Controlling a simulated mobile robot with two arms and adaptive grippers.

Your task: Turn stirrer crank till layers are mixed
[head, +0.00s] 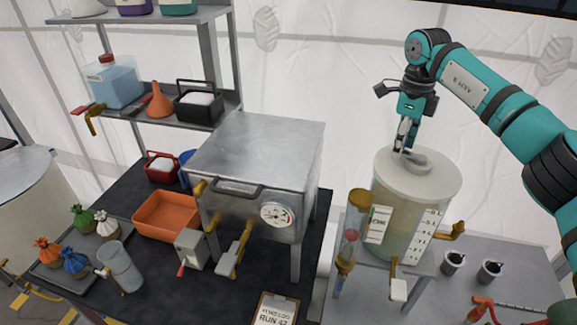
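A tall clear cylindrical tank (408,222) with a pale lid stands on a light table at the right. Its contents look pale and cloudy; I cannot make out separate layers at this size. The grey stirrer crank (418,162) lies on top of the lid. My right gripper (403,145) points down at the crank's left end, its fingers close together around the upright crank handle. The fingers hide most of that handle. My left gripper is out of view.
A brass valve (452,231) sticks out at the tank's right, and a sight tube (350,245) stands at its left. Two dark cups (490,270) are on the table. A metal oven (262,165) and an orange tray (166,215) stand on the dark bench at the left.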

